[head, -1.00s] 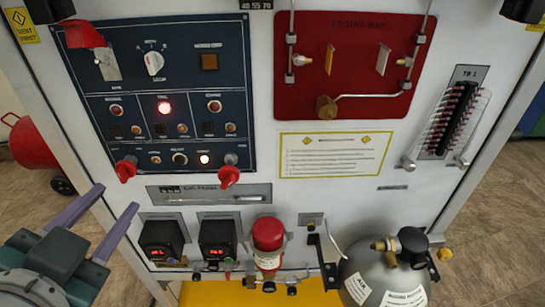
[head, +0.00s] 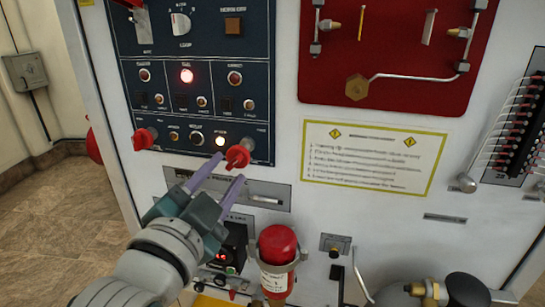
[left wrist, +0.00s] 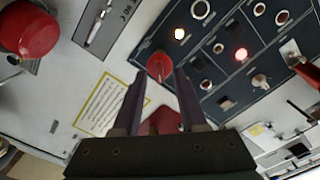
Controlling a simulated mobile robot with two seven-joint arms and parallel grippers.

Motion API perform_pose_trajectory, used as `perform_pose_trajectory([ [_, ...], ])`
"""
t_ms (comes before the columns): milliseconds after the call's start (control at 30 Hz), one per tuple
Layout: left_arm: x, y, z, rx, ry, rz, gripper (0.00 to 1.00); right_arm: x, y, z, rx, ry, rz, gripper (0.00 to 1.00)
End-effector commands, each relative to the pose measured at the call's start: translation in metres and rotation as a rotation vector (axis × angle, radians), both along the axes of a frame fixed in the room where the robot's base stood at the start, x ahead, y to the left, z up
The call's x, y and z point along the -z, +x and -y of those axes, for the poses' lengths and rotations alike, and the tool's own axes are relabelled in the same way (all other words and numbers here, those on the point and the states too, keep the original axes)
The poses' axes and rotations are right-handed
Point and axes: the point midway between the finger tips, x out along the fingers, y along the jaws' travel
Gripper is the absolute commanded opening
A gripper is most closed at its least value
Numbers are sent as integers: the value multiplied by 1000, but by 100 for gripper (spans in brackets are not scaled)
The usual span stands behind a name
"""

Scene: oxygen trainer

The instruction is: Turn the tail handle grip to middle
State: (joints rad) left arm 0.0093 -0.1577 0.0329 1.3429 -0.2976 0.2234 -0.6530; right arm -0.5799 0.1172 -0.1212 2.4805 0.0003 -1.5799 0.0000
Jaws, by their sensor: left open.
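Two red handle grips stand at the bottom of the dark blue panel (head: 205,143): a left one (head: 144,138) and a right one (head: 240,155). Their labels are too small to read, so I cannot tell which is the tail one. My left gripper (head: 230,167) is open, its fingertips just below and close to the right grip. In the left wrist view a red grip (left wrist: 160,65) shows between and just beyond the open fingertips (left wrist: 159,75). I cannot tell whether they touch it. My right gripper is not in view.
A red-topped bottle (head: 277,250) and a lit display box (head: 230,245) sit below the gripper. A yellow-framed notice (head: 372,158) is to the right, under a red panel (head: 400,90).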

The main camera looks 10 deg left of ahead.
Motion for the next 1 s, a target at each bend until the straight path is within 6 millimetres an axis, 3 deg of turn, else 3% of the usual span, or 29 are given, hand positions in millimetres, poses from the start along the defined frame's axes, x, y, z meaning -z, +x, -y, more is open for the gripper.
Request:
perform_pose_trajectory([
  [133, 1, 13, 1, 0, 0, 0, 42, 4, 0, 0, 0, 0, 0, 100],
  [433, 0, 16, 1, 1, 0, -1, 42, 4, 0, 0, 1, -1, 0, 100],
  [800, 0, 15, 1, 1, 0, -1, 2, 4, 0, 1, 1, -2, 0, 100],
  [1000, 0, 15, 1, 1, 0, -1, 0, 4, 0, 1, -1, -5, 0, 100],
])
